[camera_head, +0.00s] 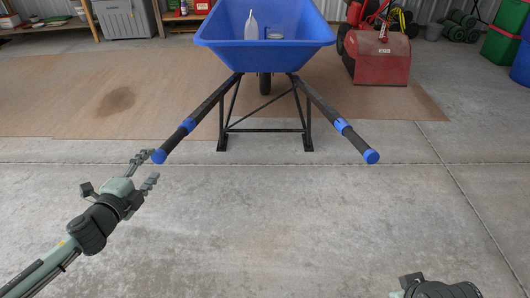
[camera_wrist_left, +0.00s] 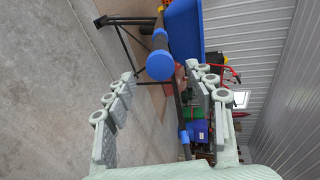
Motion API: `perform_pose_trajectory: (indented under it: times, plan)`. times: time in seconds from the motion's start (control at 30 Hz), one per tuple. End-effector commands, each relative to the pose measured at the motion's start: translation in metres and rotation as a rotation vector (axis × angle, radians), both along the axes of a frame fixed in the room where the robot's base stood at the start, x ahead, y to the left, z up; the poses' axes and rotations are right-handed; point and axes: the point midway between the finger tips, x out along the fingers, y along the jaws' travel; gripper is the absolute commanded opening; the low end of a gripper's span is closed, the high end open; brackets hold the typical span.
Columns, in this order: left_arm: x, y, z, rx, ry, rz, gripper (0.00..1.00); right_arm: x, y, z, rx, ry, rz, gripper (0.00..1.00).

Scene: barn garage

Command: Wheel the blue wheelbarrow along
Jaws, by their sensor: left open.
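The blue wheelbarrow (camera_head: 264,55) stands upright on its black legs and front wheel, its two handles pointing toward me. Its left handle (camera_head: 180,138) and right handle (camera_head: 354,139) have black grips with blue ends. My left gripper (camera_head: 147,170) is open and empty, just short of the left handle's end. In the left wrist view the blue end of a handle (camera_wrist_left: 160,65) lies ahead, between and beyond the open fingers (camera_wrist_left: 157,92). Only a small part of my right arm shows at the bottom right of the head view; its fingers are out of sight.
A clear bottle (camera_head: 251,27) and a small container (camera_head: 275,33) sit in the wheelbarrow's tub. A brown mat (camera_head: 110,95) lies under it. A red machine (camera_head: 381,58) stands at right, shelves and a grey bin (camera_head: 123,18) at back left. The near concrete floor is clear.

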Motion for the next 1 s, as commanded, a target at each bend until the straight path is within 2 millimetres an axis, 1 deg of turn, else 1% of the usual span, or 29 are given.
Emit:
perform_pose_trajectory:
  times: [0.03,0.13,0.4,0.6,0.8,1.0]
  plan:
    - [0.007,-0.001,-0.001,0.0,-0.003,0.001,0.55,-0.002,0.0,0.002,-0.002,0.0,-0.001,0.0]
    - [0.019,-0.002,-0.003,-0.002,-0.002,0.002,0.55,-0.004,0.0,0.01,-0.003,-0.007,-0.002,0.0]
    - [0.05,-0.007,-0.011,-0.002,-0.002,0.001,0.55,-0.006,-0.002,0.008,-0.005,0.0,-0.004,0.0]
    - [0.07,-0.01,-0.016,-0.002,-0.001,0.001,0.55,-0.007,-0.002,0.009,-0.006,0.0,-0.004,0.0]
    - [0.082,-0.012,-0.019,-0.002,-0.001,0.0,0.55,-0.002,0.001,0.018,-0.002,-0.03,0.003,0.0]
    - [0.085,-0.012,-0.02,-0.002,0.0,0.0,0.55,-0.001,0.003,0.018,0.0,-0.034,0.007,0.0]
